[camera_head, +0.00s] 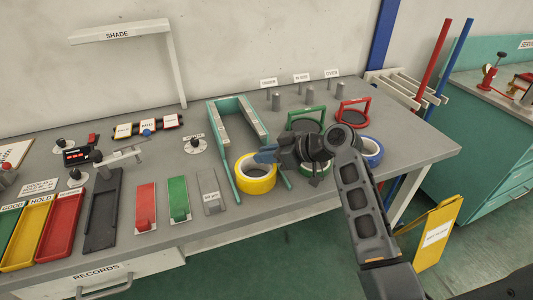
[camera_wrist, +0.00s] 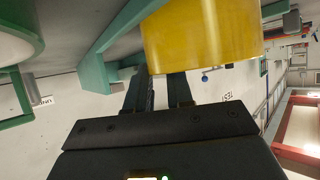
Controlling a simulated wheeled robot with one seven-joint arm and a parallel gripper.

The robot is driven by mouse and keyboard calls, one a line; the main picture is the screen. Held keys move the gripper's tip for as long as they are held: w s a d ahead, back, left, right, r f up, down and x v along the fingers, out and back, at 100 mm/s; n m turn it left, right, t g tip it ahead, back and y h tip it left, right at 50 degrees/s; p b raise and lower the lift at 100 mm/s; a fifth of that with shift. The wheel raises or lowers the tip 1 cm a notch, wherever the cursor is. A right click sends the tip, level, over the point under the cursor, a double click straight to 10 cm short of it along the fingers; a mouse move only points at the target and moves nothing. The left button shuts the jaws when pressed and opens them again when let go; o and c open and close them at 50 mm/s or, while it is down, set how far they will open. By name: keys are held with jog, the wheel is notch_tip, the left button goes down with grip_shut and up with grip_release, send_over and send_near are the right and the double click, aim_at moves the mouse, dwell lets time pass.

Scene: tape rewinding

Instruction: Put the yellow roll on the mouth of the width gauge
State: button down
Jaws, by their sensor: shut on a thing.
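The yellow roll (camera_head: 256,174) is at the front, open end of the teal U-shaped width gauge (camera_head: 216,118), between or over its two long rails. My gripper (camera_head: 264,157) comes in from the right and is shut on the roll's right rear side. In the wrist view the roll (camera_wrist: 203,38) fills the top centre, at the tips of my gripper's fingers (camera_wrist: 162,82), and a teal rail of the gauge (camera_wrist: 112,48) runs close to its left. I cannot tell whether the roll touches the rails. My wrist hides part of the right rail.
A blue roll (camera_head: 371,151) lies right of my wrist. A green frame (camera_head: 307,112) and red frame (camera_head: 368,104) stand behind it. Several grey pegs (camera_head: 310,97) stand at the back. Red (camera_head: 146,205) and green (camera_head: 179,199) blocks lie left of the gauge.

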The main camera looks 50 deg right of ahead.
jog(key=c, duration=0.9)
grip_release()
jog(key=shift+c, duration=0.2)
jog(key=b+v, duration=0.1)
jog(key=v, duration=1.1)
